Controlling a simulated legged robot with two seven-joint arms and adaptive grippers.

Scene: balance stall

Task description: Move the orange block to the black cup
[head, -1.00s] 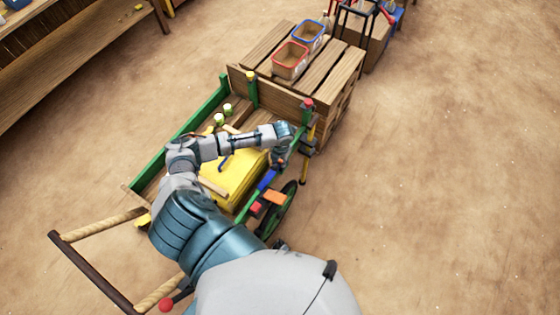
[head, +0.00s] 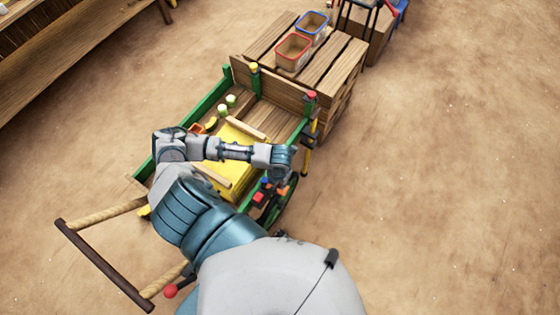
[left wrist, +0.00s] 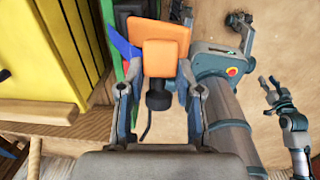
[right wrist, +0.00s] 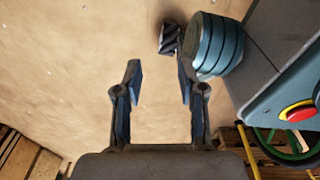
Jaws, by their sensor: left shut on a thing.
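The orange block (left wrist: 165,50) sits between the fingers of my left gripper (left wrist: 158,88) in the left wrist view. Both fingers flank it and the gripper is shut on it. In the head view a small part of the orange block (head: 282,190) shows just below my left gripper (head: 274,183), at the cart's right side. My right gripper (right wrist: 160,85) is open and empty over bare floor. I cannot surely pick out the black cup; a dark object (left wrist: 158,97) shows just below the block in the left wrist view, and I cannot tell what it is.
A green-edged wooden cart (head: 170,135) holds a yellow crate (head: 240,135) and small items. A red block (head: 259,197) is close beside my left gripper. A wooden crate (head: 345,70) behind carries red-rimmed (head: 293,52) and blue-rimmed (head: 312,27) bins. The floor at right is clear.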

